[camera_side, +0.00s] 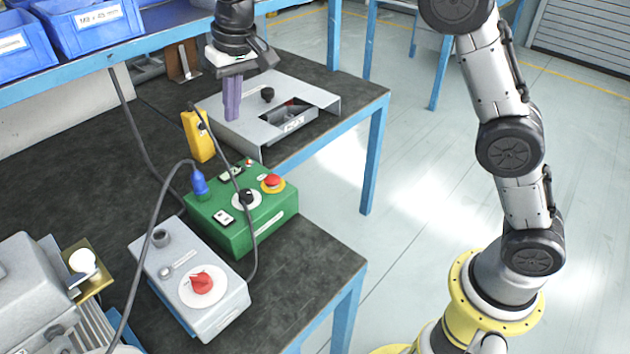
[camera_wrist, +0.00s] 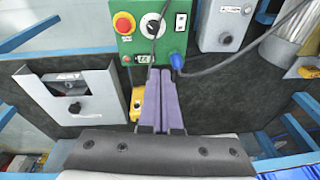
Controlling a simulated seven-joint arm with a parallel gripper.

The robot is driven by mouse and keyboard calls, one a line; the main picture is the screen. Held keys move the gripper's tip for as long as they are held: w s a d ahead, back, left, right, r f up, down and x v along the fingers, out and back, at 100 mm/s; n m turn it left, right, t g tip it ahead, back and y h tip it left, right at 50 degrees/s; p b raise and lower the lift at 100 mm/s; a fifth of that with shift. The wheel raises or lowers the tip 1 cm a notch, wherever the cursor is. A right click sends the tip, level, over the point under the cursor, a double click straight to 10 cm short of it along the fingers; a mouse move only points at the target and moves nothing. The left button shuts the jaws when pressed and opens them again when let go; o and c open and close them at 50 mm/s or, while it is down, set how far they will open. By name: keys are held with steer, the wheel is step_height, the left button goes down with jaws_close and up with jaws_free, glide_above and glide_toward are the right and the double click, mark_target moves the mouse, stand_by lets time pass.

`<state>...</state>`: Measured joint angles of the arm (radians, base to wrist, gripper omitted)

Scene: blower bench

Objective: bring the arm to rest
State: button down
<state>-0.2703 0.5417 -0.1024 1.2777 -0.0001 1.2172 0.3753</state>
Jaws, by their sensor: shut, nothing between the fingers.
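My gripper (camera_side: 232,112) hangs over the bench (camera_side: 60,180) with its purple fingers pointing down. The fingers are together and hold nothing. In the side view they are in front of the grey metal panel (camera_side: 232,125), and I cannot tell how high above it they are. In the wrist view my gripper (camera_wrist: 160,130) points toward the green control box (camera_wrist: 150,35), with the yellow block (camera_wrist: 136,103) just left of the fingers.
The green control box (camera_side: 235,232) has a red button and a blue plug with a cable. A grey box (camera_side: 205,310) with a red rotary switch stands nearer. Blue bins (camera_side: 95,25) sit on a shelf at upper left. A dark cable loops over the bench.

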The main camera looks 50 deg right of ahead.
steer(key=s+d+r+t, duration=0.1)
steer(key=s+d+r, duration=0.45)
steer(key=s, duration=0.45)
steer(key=s+d+r+t, duration=0.2)
steer(key=s+d+r, duration=0.35)
steer(key=s, duration=0.45)
steer(key=s+d+f+n, duration=0.1)
steer(key=s+d+f, duration=0.2)
steer(key=s+f, duration=0.9)
steer(key=s, duration=0.3)
steer(key=shift+s+d+h, duration=0.15)
steer(key=shift+h, duration=0.15)
